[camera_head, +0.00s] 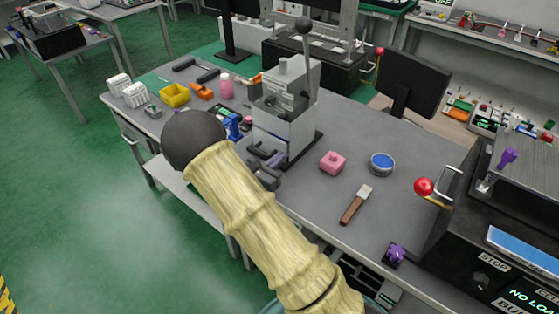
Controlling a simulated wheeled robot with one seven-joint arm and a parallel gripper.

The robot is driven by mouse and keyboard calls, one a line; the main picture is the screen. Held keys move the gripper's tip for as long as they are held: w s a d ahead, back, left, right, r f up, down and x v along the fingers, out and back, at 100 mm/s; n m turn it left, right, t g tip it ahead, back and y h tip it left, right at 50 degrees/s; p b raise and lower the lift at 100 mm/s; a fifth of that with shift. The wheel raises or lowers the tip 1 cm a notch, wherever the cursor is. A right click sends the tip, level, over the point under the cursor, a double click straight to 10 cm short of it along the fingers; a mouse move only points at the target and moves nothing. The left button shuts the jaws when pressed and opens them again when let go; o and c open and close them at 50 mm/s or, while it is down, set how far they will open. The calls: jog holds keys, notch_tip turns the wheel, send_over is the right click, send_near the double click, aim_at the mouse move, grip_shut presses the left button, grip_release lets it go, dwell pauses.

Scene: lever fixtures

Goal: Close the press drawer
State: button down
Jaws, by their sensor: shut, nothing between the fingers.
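The press (286,112) is a light grey machine with a tall lever ending in a dark ball, standing upright on the bench. Its drawer (266,155) shows low on the front side, with dark parts around it; how far it stands out is hard to tell. My arm in its pale yellow sleeve crosses the foreground and hides part of the area before the press. A dark grey shape that looks like my gripper (265,177) shows beside the sleeve, close to the drawer front. It is shut and holds nothing. Whether it touches the drawer cannot be seen.
On the bench, a pink block (333,162), a blue-topped round tin (382,164) and a brush (355,205) lie right of the press. A yellow bin (174,95) and small tools lie left. A black machine (500,220) with a red knob stands at right.

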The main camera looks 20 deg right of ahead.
jog(key=shift+w+d+r, duration=0.1)
jog(key=shift+d+r, duration=0.15)
jog(key=shift+a+f, duration=0.1)
jog(key=shift+a, duration=0.2)
jog(key=v, duration=1.4)
jog(key=shift+f+b, duration=0.15)
jog(key=shift+b, duration=0.15)
jog(key=shift+d, duration=0.1)
